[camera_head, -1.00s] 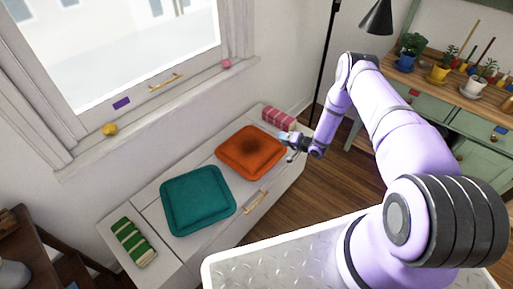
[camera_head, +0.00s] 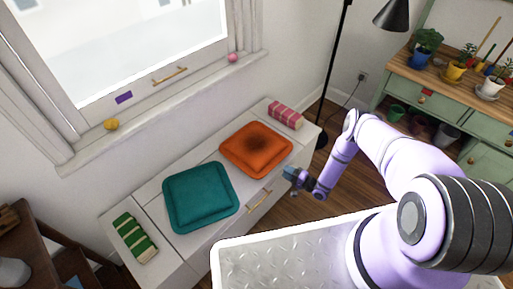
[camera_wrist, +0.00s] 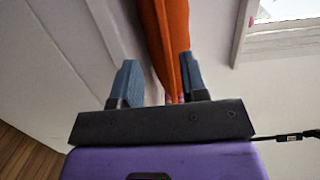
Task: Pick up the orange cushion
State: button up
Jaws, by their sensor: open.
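The orange cushion (camera_head: 256,149) lies flat on the white bench below the window, with a dark patch at its middle. My gripper (camera_head: 290,173) is beside its right front corner, near the bench's front edge. In the wrist view the cushion (camera_wrist: 167,40) shows edge-on as an orange strip beyond the fingers. My gripper's two blue fingers (camera_wrist: 158,82) stand apart, with the cushion's edge close to the right finger. I cannot tell whether that finger touches it.
A teal cushion (camera_head: 201,197) lies left of the orange one on the white bench (camera_head: 188,247). A green striped roll (camera_head: 135,238) and a pink roll (camera_head: 285,115) lie at the bench's ends. A black floor lamp (camera_head: 333,75) stands at the back right.

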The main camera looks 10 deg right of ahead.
aim_at(275, 166)
jog(key=shift+s+a+r+x, duration=0.1)
jog(key=shift+x, duration=1.1)
jog(key=shift+s+a+r+x, duration=0.1)
jog(key=shift+x, duration=1.1)
jog(key=shift+s+a+r+x, duration=0.1)
jog(key=shift+x, duration=1.1)
jog(key=shift+c, duration=0.4)
grip_shut()
